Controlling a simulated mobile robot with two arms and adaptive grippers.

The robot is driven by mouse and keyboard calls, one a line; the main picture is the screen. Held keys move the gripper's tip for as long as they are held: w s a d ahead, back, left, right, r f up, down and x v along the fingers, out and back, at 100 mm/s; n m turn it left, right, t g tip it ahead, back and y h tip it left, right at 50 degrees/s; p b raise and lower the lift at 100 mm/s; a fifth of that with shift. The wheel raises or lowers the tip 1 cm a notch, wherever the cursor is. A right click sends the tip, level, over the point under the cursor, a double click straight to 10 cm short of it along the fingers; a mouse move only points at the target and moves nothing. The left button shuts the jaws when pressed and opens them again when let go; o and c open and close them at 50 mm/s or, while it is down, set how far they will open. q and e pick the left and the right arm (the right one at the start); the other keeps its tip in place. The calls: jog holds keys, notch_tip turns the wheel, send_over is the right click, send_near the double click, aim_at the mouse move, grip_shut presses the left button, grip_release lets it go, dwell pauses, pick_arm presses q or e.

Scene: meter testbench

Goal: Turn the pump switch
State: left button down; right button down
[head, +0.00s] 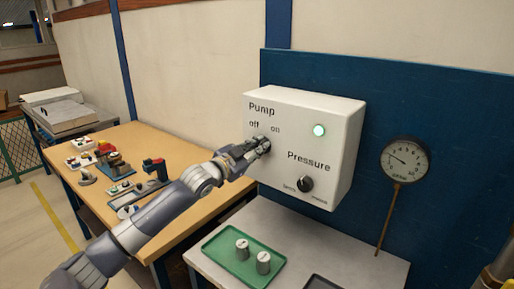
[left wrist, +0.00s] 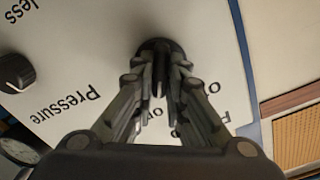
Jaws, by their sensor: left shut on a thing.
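A white control box (head: 336,115) is fixed to a blue panel, with "Pump off on" and "Pressure" printed on its front. My left gripper (head: 264,145) reaches the box just below the "off on" labels and is shut on the pump switch. In the left wrist view the dark round switch (left wrist: 160,46) sits between the fingertips of my left gripper (left wrist: 160,75), which hide most of it. The switch's exact setting cannot be told. A round light (head: 319,130) on the box glows pale green. My right gripper is not in view.
A black pressure knob (head: 305,184) sits lower on the box; it also shows in the left wrist view (left wrist: 16,72). A gauge (head: 404,160) hangs right of the box. Below, a green tray (head: 219,251) holds two metal cylinders. A wooden table (head: 190,222) with several devices stands left.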

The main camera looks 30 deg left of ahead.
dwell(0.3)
pick_arm(q)
jog(key=c, duration=1.6)
grip_release()
jog(key=s, duration=1.2)
jog(key=shift+a, duration=0.45)
